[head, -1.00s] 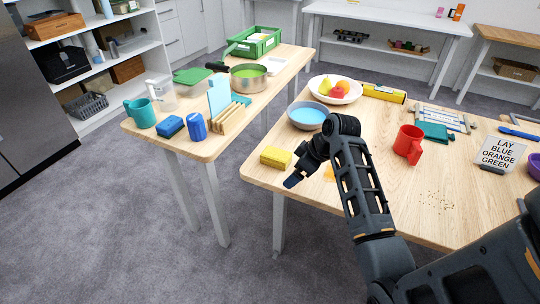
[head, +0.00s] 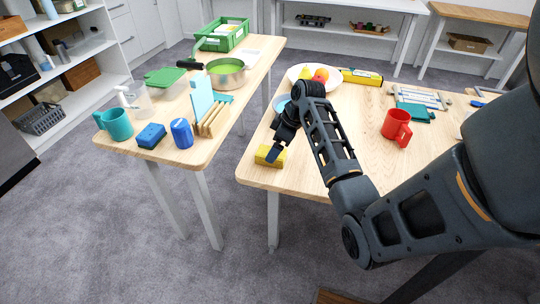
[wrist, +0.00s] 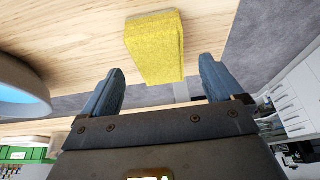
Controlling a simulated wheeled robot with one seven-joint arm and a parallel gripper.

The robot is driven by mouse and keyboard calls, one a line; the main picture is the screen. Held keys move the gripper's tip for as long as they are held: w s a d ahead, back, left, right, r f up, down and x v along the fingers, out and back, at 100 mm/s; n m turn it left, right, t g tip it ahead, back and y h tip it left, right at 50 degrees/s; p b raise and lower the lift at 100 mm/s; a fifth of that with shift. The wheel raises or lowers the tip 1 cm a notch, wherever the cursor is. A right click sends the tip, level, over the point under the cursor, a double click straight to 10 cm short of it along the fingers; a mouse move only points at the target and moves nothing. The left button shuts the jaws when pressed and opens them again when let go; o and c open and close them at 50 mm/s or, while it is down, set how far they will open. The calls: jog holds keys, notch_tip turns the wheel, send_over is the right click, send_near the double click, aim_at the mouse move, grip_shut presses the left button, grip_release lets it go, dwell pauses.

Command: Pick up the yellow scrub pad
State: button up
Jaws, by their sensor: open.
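The yellow scrub pad (head: 265,156) lies on the left front corner of the right wooden table (head: 300,176). In the wrist view the yellow scrub pad (wrist: 155,48) is just beyond the fingertips, centred slightly left of the middle of the gap. My gripper (head: 276,150) is at the pad in the head view and covers part of its right side. In the wrist view my gripper (wrist: 162,78) has its two fingers spread with nothing between them. I cannot tell whether a finger touches the pad.
A blue bowl (wrist: 18,90) is close on the left in the wrist view. A fruit bowl (head: 298,80) stands behind my arm, and a red mug (head: 396,125) to its right. A gap separates the tables.

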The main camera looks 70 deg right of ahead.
jog(key=x, duration=0.4)
jog(key=shift+r, duration=0.1)
jog(key=shift+f, duration=0.25)
dwell(0.4)
jog(key=shift+c, duration=0.4)
jog(key=c, duration=1)
jog(key=shift+c, duration=0.2)
